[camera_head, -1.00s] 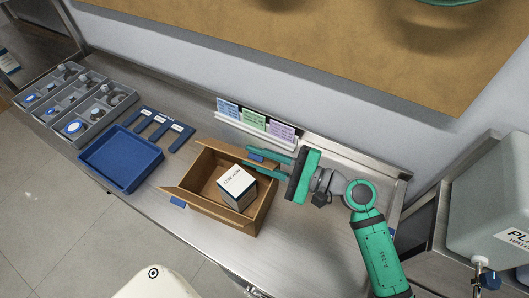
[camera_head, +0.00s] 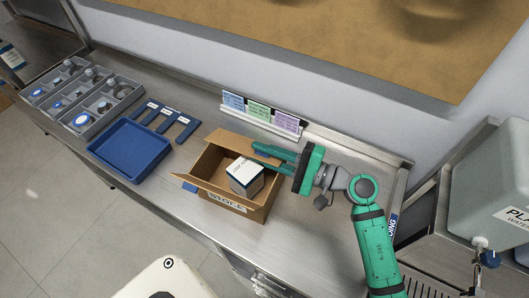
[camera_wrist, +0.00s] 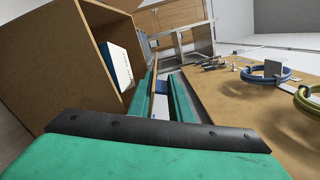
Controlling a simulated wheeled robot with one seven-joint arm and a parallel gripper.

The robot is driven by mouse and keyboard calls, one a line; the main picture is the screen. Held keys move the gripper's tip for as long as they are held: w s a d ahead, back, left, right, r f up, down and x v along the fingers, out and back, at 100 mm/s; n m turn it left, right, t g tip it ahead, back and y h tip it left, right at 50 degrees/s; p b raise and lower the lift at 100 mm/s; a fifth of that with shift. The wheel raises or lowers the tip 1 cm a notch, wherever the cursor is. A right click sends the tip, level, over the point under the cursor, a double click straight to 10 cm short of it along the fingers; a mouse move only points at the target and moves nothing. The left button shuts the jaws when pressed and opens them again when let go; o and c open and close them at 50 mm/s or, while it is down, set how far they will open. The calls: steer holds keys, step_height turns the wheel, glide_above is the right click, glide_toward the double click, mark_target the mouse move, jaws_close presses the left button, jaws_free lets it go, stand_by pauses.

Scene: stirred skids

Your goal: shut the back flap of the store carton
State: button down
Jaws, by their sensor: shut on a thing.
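The store carton (camera_head: 264,212) is a brown open-topped box with a label on its front, standing on the steel bench. A white box (camera_head: 246,177) sits inside it. The back flap (camera_head: 228,140) stands up at the carton's rear edge, on the wall side. My gripper (camera_head: 257,152) reaches in from the right at the rear edge, its two green fingers close together. In the wrist view my gripper (camera_wrist: 160,98) has a thin brown strip between its fingers, which looks like the flap's edge. The carton (camera_wrist: 75,60) fills the left of that view. The fingers partly hide the flap.
A card rack (camera_head: 260,122) stands close behind the carton against the wall. A water container (camera_head: 490,190) is at far right. Bare bench lies right of the carton.

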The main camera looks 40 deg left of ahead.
steer(key=c, duration=1.7)
jaws_free()
steer(key=shift+w, duration=0.1)
steer(key=shift+a, duration=0.1)
